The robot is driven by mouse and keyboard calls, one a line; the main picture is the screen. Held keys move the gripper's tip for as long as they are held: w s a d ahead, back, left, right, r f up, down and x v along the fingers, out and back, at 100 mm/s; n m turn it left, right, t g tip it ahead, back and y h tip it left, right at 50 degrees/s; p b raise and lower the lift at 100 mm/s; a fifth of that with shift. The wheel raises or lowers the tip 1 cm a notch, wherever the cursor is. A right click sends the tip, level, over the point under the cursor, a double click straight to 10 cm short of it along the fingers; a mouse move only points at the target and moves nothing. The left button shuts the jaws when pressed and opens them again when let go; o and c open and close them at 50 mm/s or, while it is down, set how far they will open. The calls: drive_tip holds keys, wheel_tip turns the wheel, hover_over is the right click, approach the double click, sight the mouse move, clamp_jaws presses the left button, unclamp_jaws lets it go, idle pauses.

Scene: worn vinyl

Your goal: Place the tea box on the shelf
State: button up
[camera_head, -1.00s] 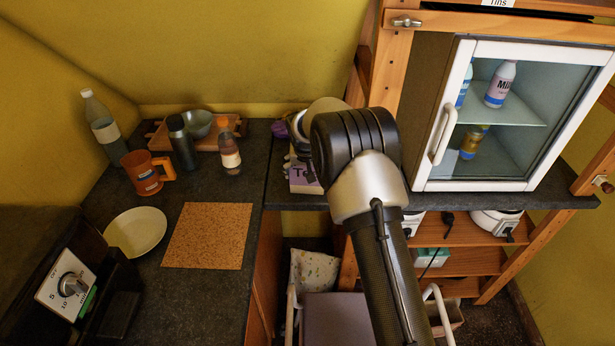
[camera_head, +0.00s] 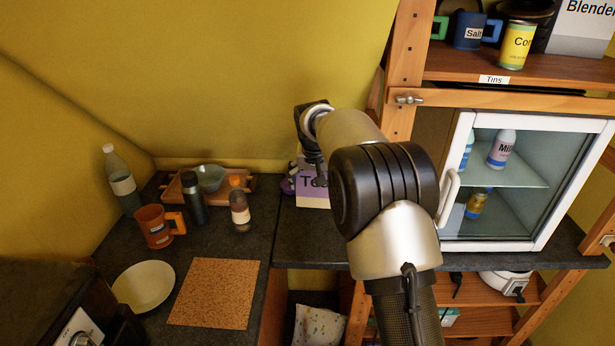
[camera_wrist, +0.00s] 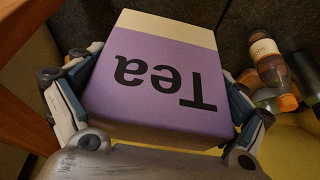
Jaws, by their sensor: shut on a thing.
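The tea box (camera_head: 313,195) is purple with a cream band and the word "Tea". In the head view it is above the dark counter near the back wall, partly hidden by my arm. My gripper (camera_head: 312,158) is over its top. In the wrist view my gripper (camera_wrist: 158,95) has one finger on each side of the tea box (camera_wrist: 150,75), shut on it, the lettering upside down. The wooden shelf (camera_head: 455,64) with a "Tins" label is at the upper right, above the glass-fronted fridge.
A wooden post (camera_head: 398,75) stands at the shelf's left end. The fridge (camera_head: 505,190) is below. A bottle, mug and plate are on the left counter.

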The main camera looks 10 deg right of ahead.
drive_tip(key=s+f+n+b, duration=0.1)
drive_tip(key=s+f, duration=0.4)
drive_tip(key=s, duration=0.4)
drive_tip(key=s+f+n+b, duration=0.1)
drive_tip(key=s+f, duration=0.4)
drive_tip(key=s, duration=0.5)
drive_tip(key=s+f+n+y+b, duration=0.1)
drive_tip(key=s+f+b, duration=0.1)
drive_tip(key=s+f, duration=0.4)
drive_tip(key=s, duration=0.3)
drive_tip(key=shift+s, duration=0.2)
